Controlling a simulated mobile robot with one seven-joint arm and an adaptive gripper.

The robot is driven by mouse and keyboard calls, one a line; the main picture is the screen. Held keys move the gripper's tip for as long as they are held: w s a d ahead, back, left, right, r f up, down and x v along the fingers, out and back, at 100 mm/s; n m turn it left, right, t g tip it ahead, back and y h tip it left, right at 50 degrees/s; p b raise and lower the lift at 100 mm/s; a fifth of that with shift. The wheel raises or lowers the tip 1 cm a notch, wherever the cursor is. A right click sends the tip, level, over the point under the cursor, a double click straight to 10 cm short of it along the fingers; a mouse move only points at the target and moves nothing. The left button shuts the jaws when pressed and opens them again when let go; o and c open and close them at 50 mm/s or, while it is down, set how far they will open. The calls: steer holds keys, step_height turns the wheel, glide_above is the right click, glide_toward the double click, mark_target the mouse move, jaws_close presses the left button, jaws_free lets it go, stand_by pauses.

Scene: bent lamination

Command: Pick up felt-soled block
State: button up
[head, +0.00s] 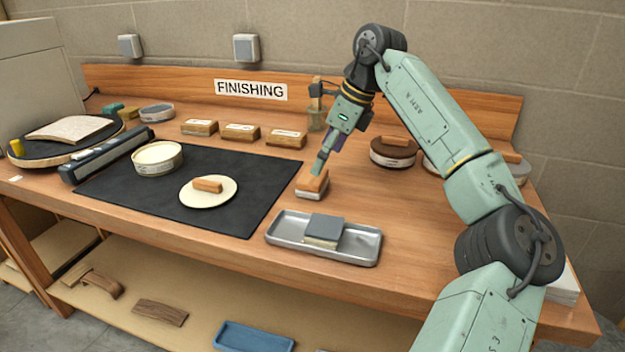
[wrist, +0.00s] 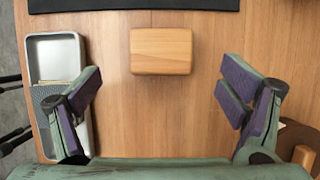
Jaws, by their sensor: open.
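A wooden block with a pale grey sole (head: 312,187), which looks like the felt-soled block, sits on the bench just right of the black mat. In the wrist view the block (wrist: 161,51) shows only its plain wooden top, above the centre of the picture. My gripper (head: 319,166) points down close over it in the head view and hides part of its top. In the wrist view my gripper (wrist: 160,96) is wide open and empty. Its fingers are on either side, with the block ahead of the gap between them.
A metal tray (head: 285,241) with a grey-topped block (head: 325,229) stands in front. The black mat (head: 235,218) holds a round tin (head: 158,166) and a cream disc (head: 224,195) bearing a small block. Several blocks line the back. A brown round container (head: 393,158) stands right.

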mark_target(313, 182)
steer(key=shift+a+p+x, duration=0.15)
steer(key=shift+p+x, duration=0.3)
steer(key=shift+x, duration=1.15)
steer(key=shift+a+p+x, duration=0.1)
steer(key=shift+p+x, duration=0.3)
steer(key=shift+x, duration=1.15)
steer(key=shift+w+r, duration=0.1)
steer(key=shift+c, duration=0.4)
steer(key=c, duration=1.2)
